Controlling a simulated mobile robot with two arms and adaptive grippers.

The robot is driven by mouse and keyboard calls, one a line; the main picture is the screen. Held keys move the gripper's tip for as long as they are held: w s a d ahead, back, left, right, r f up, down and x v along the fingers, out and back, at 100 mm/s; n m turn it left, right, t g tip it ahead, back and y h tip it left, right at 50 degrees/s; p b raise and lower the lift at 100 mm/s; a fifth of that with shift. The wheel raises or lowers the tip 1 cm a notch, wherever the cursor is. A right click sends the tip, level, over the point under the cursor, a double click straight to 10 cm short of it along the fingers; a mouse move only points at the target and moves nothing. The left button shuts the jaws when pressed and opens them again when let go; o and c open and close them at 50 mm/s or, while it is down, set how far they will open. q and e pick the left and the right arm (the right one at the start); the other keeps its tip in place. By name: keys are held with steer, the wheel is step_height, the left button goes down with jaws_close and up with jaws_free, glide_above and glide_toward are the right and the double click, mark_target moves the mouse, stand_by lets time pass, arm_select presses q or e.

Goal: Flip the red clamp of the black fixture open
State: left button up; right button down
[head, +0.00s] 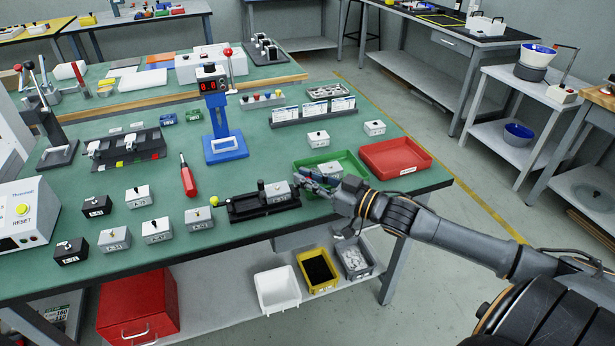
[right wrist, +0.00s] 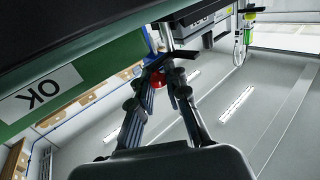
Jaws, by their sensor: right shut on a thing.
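The black fixture (head: 250,211) lies near the front edge of the green table, with a grey labelled box (head: 277,192) seated at its right part and a black post standing beside the box. My right gripper (head: 301,182) is at the fixture's right end. In the right wrist view my fingers (right wrist: 165,82) close around the red clamp (right wrist: 157,80), of which a rounded red part shows between them. In the head view my gripper hides the clamp, so its angle cannot be told. My left gripper is not in view.
A green tray (head: 352,167) is close behind my right gripper, and a red tray (head: 427,158) stands to its right. A red screwdriver (head: 188,180), a blue stand (head: 227,150) and several small boxes share the table. Bins (head: 277,291) stand on the shelf below.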

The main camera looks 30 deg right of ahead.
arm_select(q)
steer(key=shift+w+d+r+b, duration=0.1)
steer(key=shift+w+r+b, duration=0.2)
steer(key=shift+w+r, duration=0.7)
arm_select(e)
steer(key=shift+w+n+g+y, duration=0.2)
steer(key=shift+n+g+y, duration=0.5)
steer(key=shift+y, duration=0.4)
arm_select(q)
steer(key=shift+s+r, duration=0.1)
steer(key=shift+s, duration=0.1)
arm_select(e)
steer(key=c, duration=1.3)
jaws_free()
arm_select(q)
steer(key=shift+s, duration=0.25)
arm_select(e)
steer(key=shift+s, duration=0.1)
steer(key=shift+v, duration=0.85)
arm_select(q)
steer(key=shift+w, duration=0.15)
arm_select(e)
steer(key=shift+v, duration=5.1)
steer(key=shift+f, duration=0.1)
